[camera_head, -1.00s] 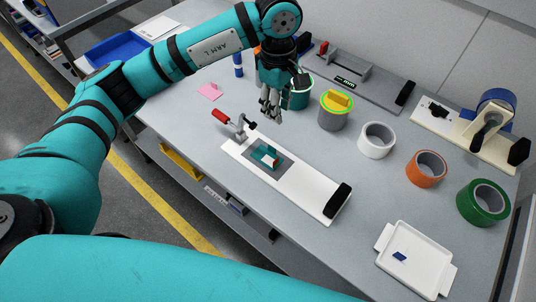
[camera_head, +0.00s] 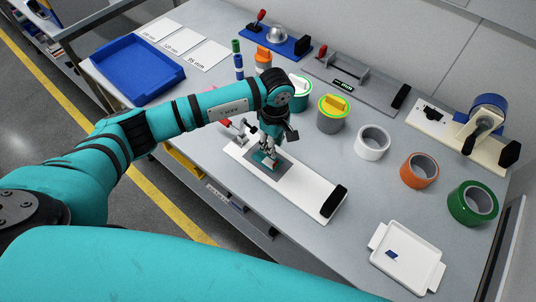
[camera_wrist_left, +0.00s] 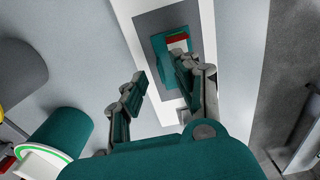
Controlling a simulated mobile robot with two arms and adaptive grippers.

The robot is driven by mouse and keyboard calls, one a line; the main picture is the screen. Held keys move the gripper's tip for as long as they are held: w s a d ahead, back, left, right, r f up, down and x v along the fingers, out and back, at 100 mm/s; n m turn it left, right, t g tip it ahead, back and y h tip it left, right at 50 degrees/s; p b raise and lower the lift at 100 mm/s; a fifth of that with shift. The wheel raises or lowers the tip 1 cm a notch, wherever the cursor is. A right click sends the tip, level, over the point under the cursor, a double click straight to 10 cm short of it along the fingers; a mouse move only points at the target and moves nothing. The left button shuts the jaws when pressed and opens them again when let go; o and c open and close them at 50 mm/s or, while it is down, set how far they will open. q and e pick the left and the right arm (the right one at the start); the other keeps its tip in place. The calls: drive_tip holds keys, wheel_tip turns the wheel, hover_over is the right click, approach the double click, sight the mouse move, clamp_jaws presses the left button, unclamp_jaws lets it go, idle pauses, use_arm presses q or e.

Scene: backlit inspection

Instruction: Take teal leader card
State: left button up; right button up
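The teal leader card (camera_head: 258,157) lies on a grey pad (camera_head: 284,166) on the long white board (camera_head: 305,190). In the left wrist view the teal card (camera_wrist_left: 160,52) shows at the top, with a red and white piece (camera_wrist_left: 178,42) on it. My left gripper (camera_head: 269,154) is low over the card and hides part of it in the head view. In the left wrist view the fingers of the left gripper (camera_wrist_left: 160,80) are spread, with nothing held between them. Whether a fingertip touches the card, I cannot tell. My right gripper is not in view.
A red-handled clamp (camera_head: 226,122) stands at the board's left end, close to my left arm. Teal-and-white (camera_head: 300,88) and grey-and-yellow (camera_head: 331,114) containers stand behind. White (camera_head: 372,142), orange (camera_head: 418,170) and green (camera_head: 473,203) rolls and a white tray (camera_head: 407,256) are right.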

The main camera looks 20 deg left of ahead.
use_arm(q)
drive_tip(key=shift+f, duration=1.55)
drive_tip(key=shift+c, duration=0.3)
clamp_jaws()
drive_tip(key=shift+w+r, duration=0.1)
